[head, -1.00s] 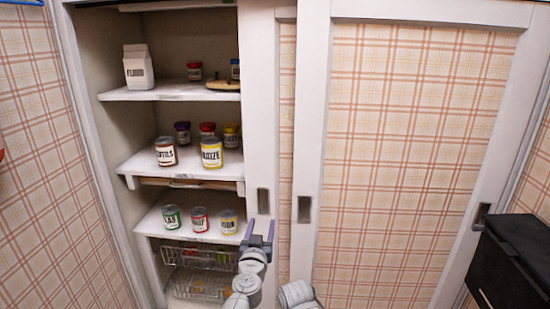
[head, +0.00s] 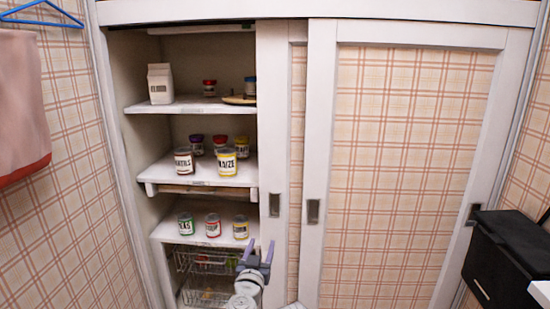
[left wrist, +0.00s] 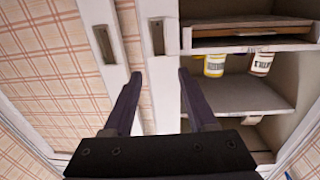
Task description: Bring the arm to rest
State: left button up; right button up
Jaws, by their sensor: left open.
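My left gripper (head: 255,257) is low in the head view, in front of the right edge of the cupboard's open part. Its two fingers are apart with nothing between them. In the left wrist view my left gripper (left wrist: 155,95) is also open and empty, with the door edges beyond its fingers. The fingers appear apart from the doors and shelves. My right gripper does not show in either current view.
An open cupboard has shelves (head: 205,177) with several cans and a flour carton (head: 160,84). A wire basket (head: 200,262) sits below. Plaid sliding doors (head: 400,180) stand to the right. A black box (head: 508,262) is at far right, a pink towel (head: 18,110) at far left.

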pick_arm(q)
jog(key=s+d+f+m+g+h, duration=0.2)
jog(key=s+f+m+g+h, duration=0.3)
jog(key=f+g, duration=0.55)
jog(key=s+a+f+n+g+y, duration=0.75)
jog(key=s+a+f, duration=0.5)
jog(key=a, duration=0.35)
jog(key=s+d+r+m+p, duration=0.1)
jog(key=d+r+p, duration=0.3)
jog(key=r+p, duration=0.6)
jog(key=s+d+r+m+y+p, duration=0.1)
jog(key=s+d+r+m+p, duration=0.1)
jog(key=r+p, duration=0.9)
jog(key=s+d+r+m+p, duration=0.1)
jog(key=s+d+r+p, duration=0.2)
jog(key=r+p, duration=0.7)
jog(key=d+r, duration=0.2)
jog(key=shift+s+d+p, duration=0.25)
jog(key=shift+d+p, duration=0.15)
jog(key=shift+f+m, duration=0.1)
jog(key=shift+m, duration=0.15)
